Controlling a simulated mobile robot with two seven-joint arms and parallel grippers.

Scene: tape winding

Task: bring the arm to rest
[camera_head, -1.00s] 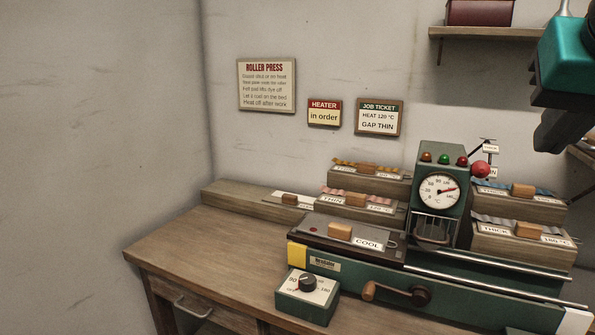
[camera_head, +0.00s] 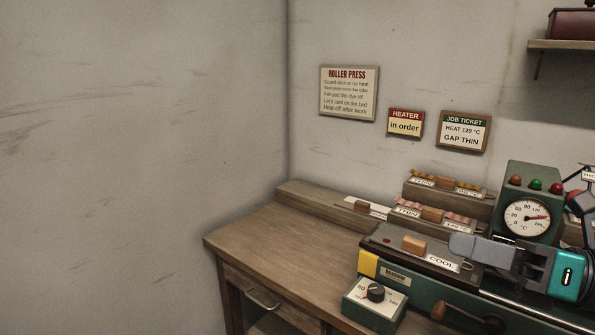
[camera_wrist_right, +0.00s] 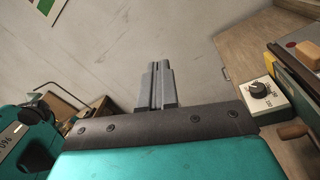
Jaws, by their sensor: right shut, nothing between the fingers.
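My right gripper (camera_head: 468,245) comes in from the right in the head view. Its grey fingers are together and empty, in front of the green roller press (camera_head: 515,175) and beside the COOL plate (camera_head: 425,252). In the right wrist view the shut fingers (camera_wrist_right: 156,75) point toward the bare wall, with nothing between them. I cannot tell from the head view how far the gripper is from the press. My left gripper is not in view.
The wooden bench (camera_head: 300,235) has bare top at its left. A heat dial box (camera_head: 375,303) stands at the press's front, and a crank (camera_head: 470,315) sticks out beside it. Labelled blocks (camera_head: 432,215) stand behind. A wall shelf (camera_head: 562,45) is at upper right.

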